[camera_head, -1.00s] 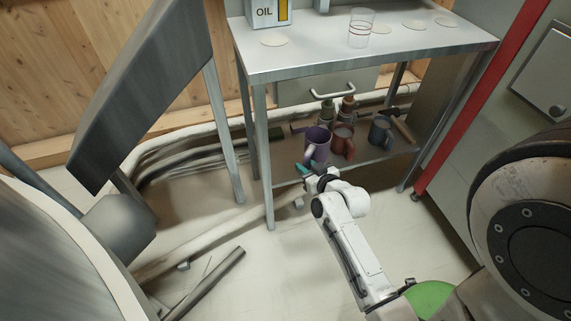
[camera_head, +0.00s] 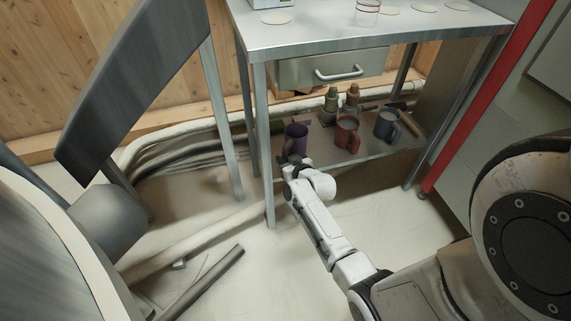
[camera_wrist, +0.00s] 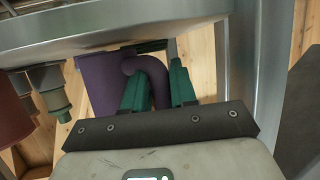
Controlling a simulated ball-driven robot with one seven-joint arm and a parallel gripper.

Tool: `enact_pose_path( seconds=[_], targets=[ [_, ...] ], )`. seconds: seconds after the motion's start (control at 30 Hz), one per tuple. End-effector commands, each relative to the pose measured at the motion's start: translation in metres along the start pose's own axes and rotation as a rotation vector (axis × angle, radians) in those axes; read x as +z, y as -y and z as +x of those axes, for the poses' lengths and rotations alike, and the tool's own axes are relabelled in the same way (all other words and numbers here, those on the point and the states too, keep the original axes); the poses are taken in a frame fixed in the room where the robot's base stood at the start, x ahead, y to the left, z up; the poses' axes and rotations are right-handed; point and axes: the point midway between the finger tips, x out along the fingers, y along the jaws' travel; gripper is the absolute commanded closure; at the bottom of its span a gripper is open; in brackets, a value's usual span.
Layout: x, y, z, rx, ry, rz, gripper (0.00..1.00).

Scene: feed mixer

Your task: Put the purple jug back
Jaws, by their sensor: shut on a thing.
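The purple jug (camera_head: 295,139) is at the left end of the lower shelf (camera_head: 325,158) under the metal table. I cannot tell whether its base touches the shelf. My gripper (camera_head: 291,165) is at the jug's near side, its fingers mostly hidden in the head view. In the wrist view the green fingers (camera_wrist: 160,90) are shut on the handle of the purple jug (camera_wrist: 100,80). That view looks turned over, with the shelf edge (camera_wrist: 120,22) across its top hiding part of the jug.
A red jug (camera_head: 345,135) and a blue jug (camera_head: 386,126) stand to the right on the shelf, with bottles (camera_head: 331,99) behind. A table leg (camera_head: 264,150) is close left of my gripper. The tabletop (camera_head: 330,32) holds a glass (camera_head: 367,12) and pale discs.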

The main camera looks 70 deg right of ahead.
Motion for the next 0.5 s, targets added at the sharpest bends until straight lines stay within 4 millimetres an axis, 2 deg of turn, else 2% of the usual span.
enact_pose_path(
  seconds=[0.07,0.43,0.47,0.5],
  targets=[
    [0.0080,-0.0004,0.0040,0.001,-0.003,-0.001,1.00],
    [0.0107,0.0000,0.0049,0.000,-0.003,-0.001,1.00],
    [0.0097,0.0000,0.0042,0.000,-0.002,-0.001,0.70],
    [0.0095,0.0000,0.0040,0.000,-0.002,-0.001,0.67]
  ],
)
